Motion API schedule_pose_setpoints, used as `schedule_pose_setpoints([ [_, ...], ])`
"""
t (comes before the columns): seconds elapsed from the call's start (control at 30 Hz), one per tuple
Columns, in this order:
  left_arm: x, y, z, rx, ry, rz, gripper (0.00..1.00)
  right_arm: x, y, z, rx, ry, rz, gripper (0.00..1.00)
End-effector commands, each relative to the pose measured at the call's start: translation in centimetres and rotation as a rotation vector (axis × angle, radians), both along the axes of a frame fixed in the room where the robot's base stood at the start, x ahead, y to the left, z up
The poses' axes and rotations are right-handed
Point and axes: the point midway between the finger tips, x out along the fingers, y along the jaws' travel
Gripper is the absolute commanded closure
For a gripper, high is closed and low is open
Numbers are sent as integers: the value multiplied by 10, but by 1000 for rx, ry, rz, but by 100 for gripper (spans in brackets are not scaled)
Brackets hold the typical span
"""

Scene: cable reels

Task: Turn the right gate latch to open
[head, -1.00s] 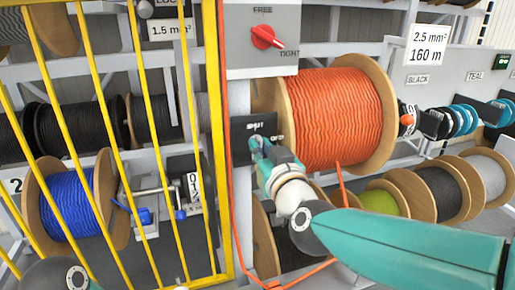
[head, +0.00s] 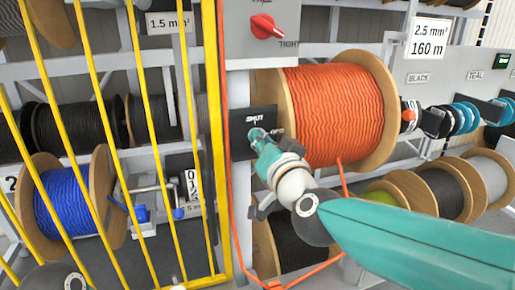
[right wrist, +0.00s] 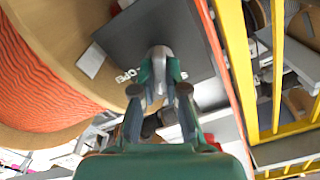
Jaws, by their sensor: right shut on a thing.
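The gate latch sits on a black plate (head: 240,123) on the grey post, right of the yellow gate (head: 222,200). The plate's SHUT label shows near its top in the head view. In the right wrist view the plate (right wrist: 125,45) shows part of the OPEN label. My right gripper (head: 257,136) is at the plate, its fingers closed around the grey latch knob (right wrist: 160,53). The fingers (right wrist: 160,80) hide part of the knob, so its exact angle is hard to tell.
A large orange cable reel (head: 335,112) stands close right of the plate. A red FREE/TIGHT knob (head: 263,24) is above. An orange cable (head: 232,200) runs down the post. A blue reel (head: 65,205) lies behind the gate bars.

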Motion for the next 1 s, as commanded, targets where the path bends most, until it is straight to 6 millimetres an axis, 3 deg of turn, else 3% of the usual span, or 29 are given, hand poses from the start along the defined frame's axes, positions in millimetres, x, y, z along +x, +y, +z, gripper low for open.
schedule_pose_setpoints([
  [1.0, 0, 0, -48, 0, 0, 0, 100, 1, 0, -9, 878, 296, 2, 100],
])
